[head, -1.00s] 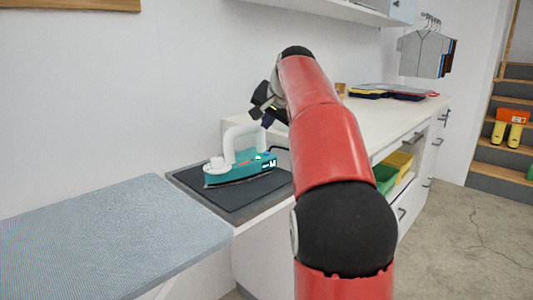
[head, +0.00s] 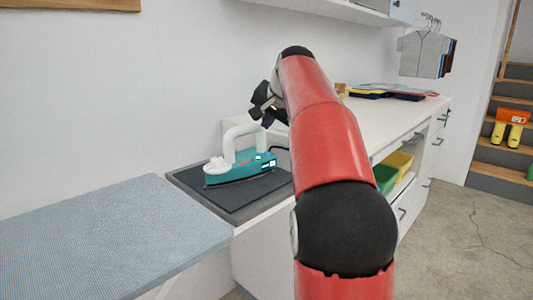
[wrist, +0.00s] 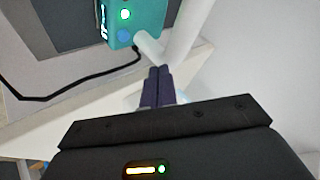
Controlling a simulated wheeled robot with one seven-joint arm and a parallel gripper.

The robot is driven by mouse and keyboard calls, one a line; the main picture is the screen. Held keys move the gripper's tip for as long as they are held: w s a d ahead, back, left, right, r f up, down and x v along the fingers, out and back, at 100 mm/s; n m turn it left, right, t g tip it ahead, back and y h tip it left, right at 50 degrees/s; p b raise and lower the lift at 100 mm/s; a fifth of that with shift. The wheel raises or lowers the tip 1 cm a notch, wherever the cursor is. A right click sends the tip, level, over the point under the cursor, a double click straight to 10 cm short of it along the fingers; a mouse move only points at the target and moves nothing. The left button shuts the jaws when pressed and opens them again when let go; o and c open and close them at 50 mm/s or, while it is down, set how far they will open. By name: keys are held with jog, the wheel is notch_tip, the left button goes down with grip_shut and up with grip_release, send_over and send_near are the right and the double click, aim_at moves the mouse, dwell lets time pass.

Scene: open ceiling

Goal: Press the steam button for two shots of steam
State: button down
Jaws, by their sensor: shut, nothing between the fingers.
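A teal iron (head: 238,172) with a white handle (head: 230,143) rests on a dark mat (head: 243,198) in the head view. My gripper (head: 266,120) is above the iron's right end, partly hidden by my arm. In the wrist view my gripper (wrist: 160,72) is shut and empty, its two dark fingertips together just below the iron's end. I cannot tell which is the steam button. The fingertips look apart from the iron.
A black cord (wrist: 70,88) runs from the iron across the counter. A blue-grey ironing board (head: 110,235) is at the left. The white counter (head: 365,125) holds folded items (head: 395,91) at the back. The wall (head: 130,100) is close behind the iron.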

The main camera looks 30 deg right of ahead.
dwell(0.4)
jog(key=s+a+f+n+g, duration=0.1)
jog(key=s+a+f+n, duration=0.25)
jog(key=s+a, duration=0.5)
jog(key=s+a+f+n+g, duration=0.1)
jog(key=s+a+f+n, duration=0.2)
jog(key=s+f, duration=0.7)
jog(key=s+a+f+n+g, duration=0.1)
jog(key=s+a+f+n, duration=0.2)
jog(key=s+a+f, duration=0.3)
jog(key=s+f, duration=0.5)
jog(key=s, duration=0.4)
jog(key=shift+s+a+f+g+y, duration=0.2)
jog(key=shift+s+f+g+y, duration=0.1)
jog(key=shift+s, duration=0.05)
jog(key=shift+d, duration=0.1)
